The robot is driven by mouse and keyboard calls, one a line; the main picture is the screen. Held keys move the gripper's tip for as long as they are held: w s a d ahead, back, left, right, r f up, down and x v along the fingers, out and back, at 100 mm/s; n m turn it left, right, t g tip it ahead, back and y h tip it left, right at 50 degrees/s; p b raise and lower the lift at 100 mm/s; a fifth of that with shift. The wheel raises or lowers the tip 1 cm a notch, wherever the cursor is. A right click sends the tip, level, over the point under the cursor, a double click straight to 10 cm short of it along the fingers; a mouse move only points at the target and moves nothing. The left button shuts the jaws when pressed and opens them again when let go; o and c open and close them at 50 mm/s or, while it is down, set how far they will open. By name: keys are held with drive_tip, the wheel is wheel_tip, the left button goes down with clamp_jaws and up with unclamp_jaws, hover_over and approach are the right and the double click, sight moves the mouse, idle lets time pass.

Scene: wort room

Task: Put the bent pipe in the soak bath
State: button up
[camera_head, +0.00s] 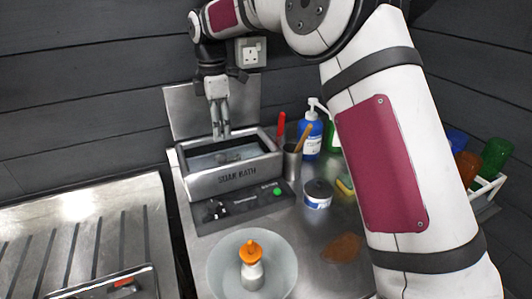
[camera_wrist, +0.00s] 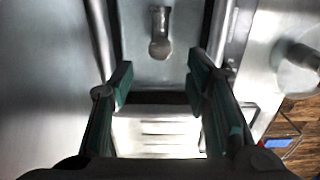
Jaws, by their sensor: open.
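The soak bath (camera_head: 232,178) is an open steel box with its lid raised behind it, standing at the back of the steel counter. My gripper (camera_head: 220,134) points down over its opening. In the wrist view, the gripper (camera_wrist: 160,88) is open, with its two fingers apart and nothing between them. A grey metal piece that looks like the bent pipe (camera_wrist: 160,36) lies inside the bath, beyond the fingertips and apart from them. In the head view, the bath's front wall and rim hide most of the inside, and I cannot make out the pipe clearly there.
A steel cup (camera_head: 292,166) with tools, a blue pump bottle (camera_head: 312,138) and a tin (camera_head: 317,196) stand right of the bath. A bowl (camera_head: 219,272) holding an orange-topped bottle (camera_head: 252,272) is in front. A ribbed drainboard (camera_head: 85,240) is at left.

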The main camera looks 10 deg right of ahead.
drive_tip(key=s+d+r+m+t, duration=0.1)
drive_tip(key=s+d+r+m, duration=0.45)
drive_tip(key=s, duration=0.35)
drive_tip(key=s+d+r+m+t, duration=0.1)
drive_tip(key=s+d+r+m, duration=0.45)
drive_tip(key=s, duration=0.45)
drive_tip(key=s+d+f+m, duration=0.2)
drive_tip(key=s+m, duration=0.1)
drive_tip(key=s, duration=0.3)
drive_tip(key=s+d+f+m+t, duration=0.1)
drive_tip(key=s+d+f+m, duration=0.1)
drive_tip(key=s, duration=0.5)
drive_tip(key=s+d+f+m+t, duration=0.1)
drive_tip(key=s+d+f+m, duration=0.1)
drive_tip(key=s+m, duration=0.2)
drive_tip(key=s, duration=0.3)
drive_tip(key=shift+d, duration=0.3)
drive_tip(key=shift+f, duration=0.1)
